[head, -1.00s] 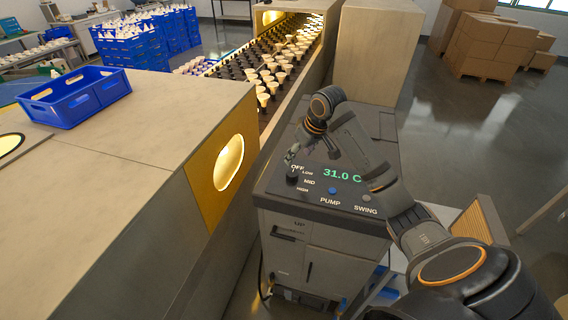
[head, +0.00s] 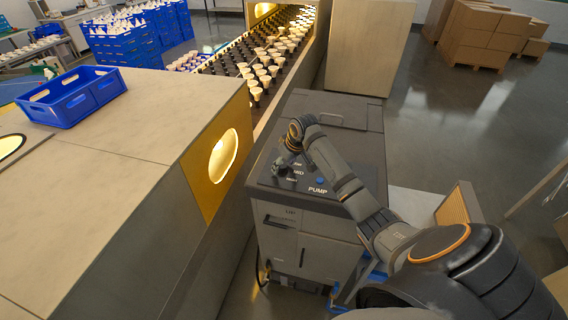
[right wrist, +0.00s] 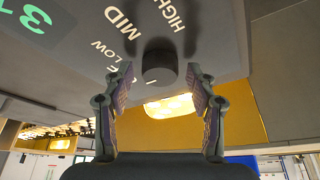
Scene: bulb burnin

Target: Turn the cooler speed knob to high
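The cooler (head: 308,238) is a grey box with a sloped control panel on top. Its dark round speed knob (right wrist: 160,66) shows in the right wrist view, with LOW, MID and HIGH printed beside it. In the head view the right gripper (head: 284,162) is over the panel's left part and partly hides the knob. My left gripper is not in view.
A blue PUMP button (head: 320,181) is right of the knob. A machine housing with a glowing yellow port (head: 223,157) stands close left of the cooler. A conveyor of bulbs (head: 263,62) runs behind. A blue crate (head: 72,97) rests on the left housing. Open floor lies right.

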